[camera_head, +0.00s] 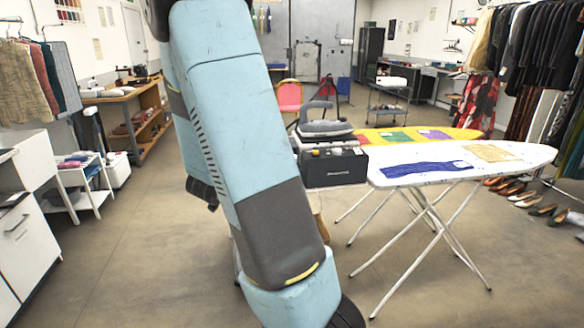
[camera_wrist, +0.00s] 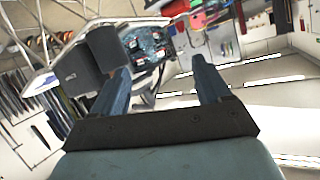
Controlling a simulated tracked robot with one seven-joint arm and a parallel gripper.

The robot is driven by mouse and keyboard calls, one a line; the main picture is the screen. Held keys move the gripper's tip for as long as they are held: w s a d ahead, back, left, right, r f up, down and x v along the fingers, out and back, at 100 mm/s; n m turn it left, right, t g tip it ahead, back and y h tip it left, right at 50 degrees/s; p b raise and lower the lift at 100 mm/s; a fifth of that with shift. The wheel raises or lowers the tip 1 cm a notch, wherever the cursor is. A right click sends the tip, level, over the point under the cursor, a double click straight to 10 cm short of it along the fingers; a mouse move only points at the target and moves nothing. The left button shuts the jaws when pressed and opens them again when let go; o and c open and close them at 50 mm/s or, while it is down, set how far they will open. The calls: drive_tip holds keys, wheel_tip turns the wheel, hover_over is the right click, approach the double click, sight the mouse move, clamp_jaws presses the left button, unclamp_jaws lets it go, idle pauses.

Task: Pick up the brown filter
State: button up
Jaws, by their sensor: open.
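I cannot make out a thing that is plainly a brown filter in either view. A flat tan-yellow piece (camera_head: 487,152) lies on the white ironing board (camera_head: 525,154) in the head view; I cannot tell whether it is the filter. In the wrist view my gripper (camera_wrist: 160,63) is open, with its two blue-grey fingers apart and nothing visibly held between them. The wrist view is strongly tilted. In the head view my arm covers the middle of the picture and my gripper is not clearly seen.
A dark blue cloth (camera_head: 425,168) lies on the white board. An iron (camera_head: 325,128) rests on a dark box (camera_head: 333,164) at its left end. A yellow board (camera_head: 402,135) stands behind. Shoes (camera_head: 512,188) line the right side. Open floor (camera_head: 125,245) lies at the left.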

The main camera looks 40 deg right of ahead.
drive_tip(key=s+d+m+g+h, duration=0.2)
drive_tip(key=s+d+g+h, duration=0.2)
drive_tip(key=s+d+h, duration=0.15)
drive_tip(key=shift+h, duration=0.25)
drive_tip(key=x, duration=0.9)
drive_tip(key=w+x, duration=0.1)
drive_tip(key=x, duration=0.3)
drive_tip(key=shift+w+d+f, duration=0.1)
drive_tip(key=shift+d+f, duration=0.15)
drive_tip(key=shift+f, duration=0.15)
drive_tip(key=c, duration=1.2)
